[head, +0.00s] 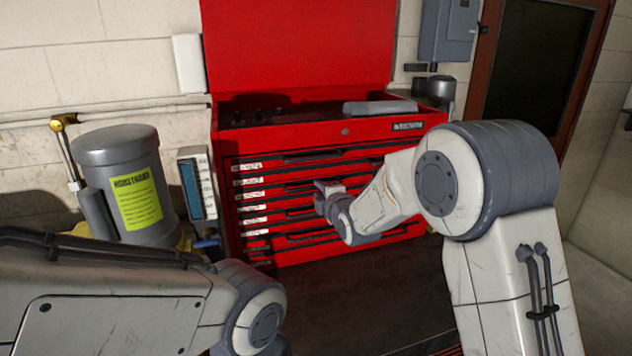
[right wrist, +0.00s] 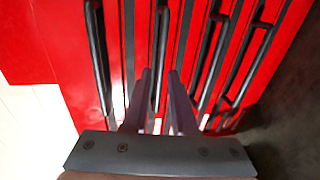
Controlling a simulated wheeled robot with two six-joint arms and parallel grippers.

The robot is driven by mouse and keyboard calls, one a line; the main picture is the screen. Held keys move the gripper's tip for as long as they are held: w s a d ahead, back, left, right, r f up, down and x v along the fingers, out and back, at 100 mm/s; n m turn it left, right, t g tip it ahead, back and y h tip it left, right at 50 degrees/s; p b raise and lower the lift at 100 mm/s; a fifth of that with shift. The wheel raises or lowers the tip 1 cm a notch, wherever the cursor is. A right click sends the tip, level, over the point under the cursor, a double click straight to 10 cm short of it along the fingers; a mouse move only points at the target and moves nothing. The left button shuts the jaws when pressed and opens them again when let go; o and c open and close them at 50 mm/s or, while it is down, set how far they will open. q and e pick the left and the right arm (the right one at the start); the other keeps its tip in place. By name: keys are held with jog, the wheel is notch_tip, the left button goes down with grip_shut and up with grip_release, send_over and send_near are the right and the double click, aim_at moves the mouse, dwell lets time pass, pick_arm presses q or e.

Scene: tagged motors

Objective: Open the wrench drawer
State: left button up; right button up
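The red tool chest (head: 228,170) stands against the wall with its lid up. Its front holds several stacked drawers with dark bar handles and small white labels at the left, too small to read, so I cannot tell which is the wrench drawer. All drawers look shut. My right gripper (head: 328,190) is in front of the middle drawers. In the right wrist view its two fingers (right wrist: 160,76) are apart, pointing at the drawer fronts, with one handle (right wrist: 161,50) lined up between them. I cannot tell whether they touch it. My left gripper is out of view.
A grey cylinder with a yellow label (head: 137,195) and a white-and-blue box (head: 198,185) stand left of the chest. A grey case (head: 380,107) lies on its top. Dark floor (head: 360,290) in front looks clear.

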jog(key=shift+p+x, duration=0.55)
jog(key=shift+x, duration=1.4)
grip_shut()
